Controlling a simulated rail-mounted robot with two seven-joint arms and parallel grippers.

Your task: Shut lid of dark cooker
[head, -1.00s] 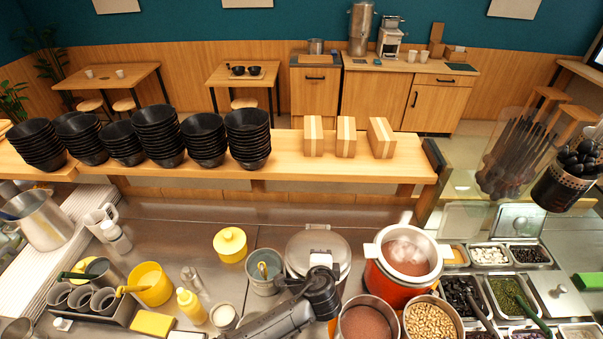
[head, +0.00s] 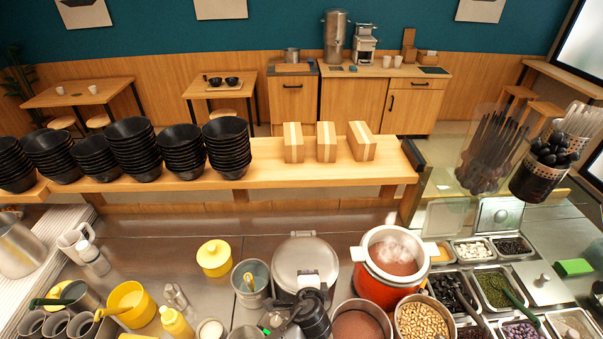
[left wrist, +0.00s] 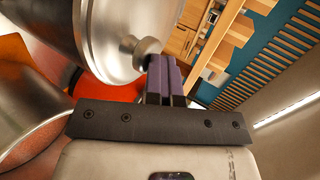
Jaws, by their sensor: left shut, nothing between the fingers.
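A round silver lid (head: 305,258) shows in the middle of the head view, with a small pale piece at its far edge. My left gripper (head: 308,281) is at its near side and covers its lower part. The cooker body under it is hidden, so I cannot tell its colour or how far the lid is tilted. In the left wrist view the silver lid (left wrist: 108,35) fills the upper left. My left gripper (left wrist: 163,66) is shut and empty, its fingers close beside the metal knob (left wrist: 148,48); contact is unclear. My right gripper is not in view.
An open red cooker (head: 378,288) with a white rim steams just right of the lid. Pots of red paste (head: 358,327) and pale beans (head: 423,322) stand in front. A grey pail (head: 250,278) and a yellow lidded pot (head: 214,257) stand left. Topping trays (head: 490,270) lie right.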

